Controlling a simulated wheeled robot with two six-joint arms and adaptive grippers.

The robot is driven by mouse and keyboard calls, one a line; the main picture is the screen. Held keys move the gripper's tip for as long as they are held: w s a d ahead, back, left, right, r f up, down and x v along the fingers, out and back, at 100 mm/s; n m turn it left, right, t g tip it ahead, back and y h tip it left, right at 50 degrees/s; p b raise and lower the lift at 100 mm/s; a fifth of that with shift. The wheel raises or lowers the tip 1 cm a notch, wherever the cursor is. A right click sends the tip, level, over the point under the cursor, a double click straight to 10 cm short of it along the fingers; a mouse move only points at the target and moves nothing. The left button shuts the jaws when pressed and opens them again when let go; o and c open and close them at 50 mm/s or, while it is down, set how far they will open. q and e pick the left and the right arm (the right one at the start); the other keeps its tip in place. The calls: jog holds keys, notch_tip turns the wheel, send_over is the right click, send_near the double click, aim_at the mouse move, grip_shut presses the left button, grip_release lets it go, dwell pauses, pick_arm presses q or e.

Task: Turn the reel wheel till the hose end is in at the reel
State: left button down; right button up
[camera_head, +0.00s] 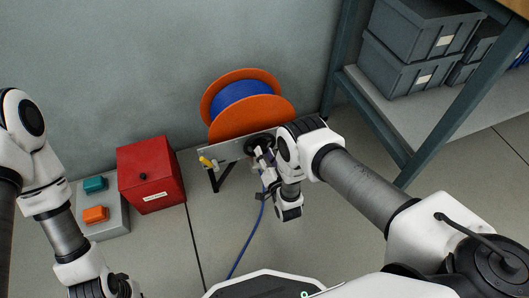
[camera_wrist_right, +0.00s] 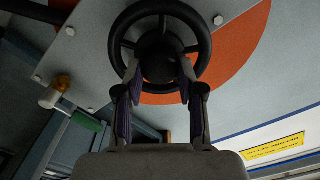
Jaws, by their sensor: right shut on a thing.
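The reel (camera_head: 252,118) has orange flanges with blue hose (camera_head: 240,92) wound between them. Its black reel wheel (camera_head: 260,140) is on the front plate, partly behind my right arm. In the right wrist view the wheel (camera_wrist_right: 203,42) fills the top centre. My right gripper (camera_wrist_right: 158,76) has a finger on each side of the wheel's lower middle and is shut on it; the exact contact is hard to see. A blue hose length (camera_head: 245,238) runs down across the floor; its end is not clearly seen. My left gripper (camera_head: 105,288) is cut off at the bottom left.
A red box (camera_head: 150,175) and a grey box with teal and orange buttons (camera_head: 112,218) stand left of the reel. A shelf rack with grey bins (camera_head: 395,72) stands at right. Floor below the reel is mostly clear.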

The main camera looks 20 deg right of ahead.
jog(key=shift+m, duration=0.6)
jog(key=shift+f, duration=0.1)
jog(key=o, duration=1.1)
jog(key=shift+o, duration=0.2)
jog(key=s, duration=0.7)
jog(key=shift+s, duration=0.3)
jog(key=shift+d, duration=0.1)
